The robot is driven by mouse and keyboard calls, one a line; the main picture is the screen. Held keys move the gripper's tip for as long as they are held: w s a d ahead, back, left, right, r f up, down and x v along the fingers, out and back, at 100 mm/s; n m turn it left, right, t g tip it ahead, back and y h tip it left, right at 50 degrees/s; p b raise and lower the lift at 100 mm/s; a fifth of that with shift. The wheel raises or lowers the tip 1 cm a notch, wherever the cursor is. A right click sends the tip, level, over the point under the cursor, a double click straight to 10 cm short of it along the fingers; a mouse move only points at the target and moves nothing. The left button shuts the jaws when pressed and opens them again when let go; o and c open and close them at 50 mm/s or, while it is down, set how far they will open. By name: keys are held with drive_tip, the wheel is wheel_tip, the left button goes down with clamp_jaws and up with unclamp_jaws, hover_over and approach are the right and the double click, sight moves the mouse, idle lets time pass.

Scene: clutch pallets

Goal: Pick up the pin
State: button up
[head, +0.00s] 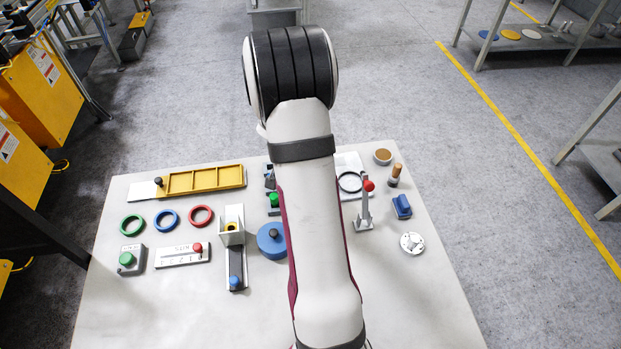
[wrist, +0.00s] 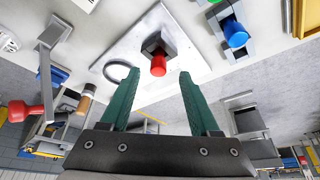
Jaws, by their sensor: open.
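No part is clearly marked as the pin; the red-ended peg is the likeliest one, but I cannot be sure. In the wrist view this red peg (wrist: 158,66) sticks out of a dark block on a white plate (wrist: 113,42). My gripper (wrist: 156,75) has two green fingers spread apart, one on each side of the red end in the picture. Nothing is held between them. I cannot tell how much depth separates the fingertips from the peg. In the head view my arm hides the gripper and the red peg.
A black ring (head: 350,181) lies on the plate. A red-ball lever (head: 366,202), wooden-handled piece (head: 395,173), blue block (head: 402,207) and metal flange (head: 412,243) stand to the right. A yellow tray (head: 203,180) and colored rings lie left. The table's front right is clear.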

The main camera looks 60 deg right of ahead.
drive_tip(key=x, duration=0.4)
drive_tip(key=shift+s, duration=0.15)
clamp_jaws()
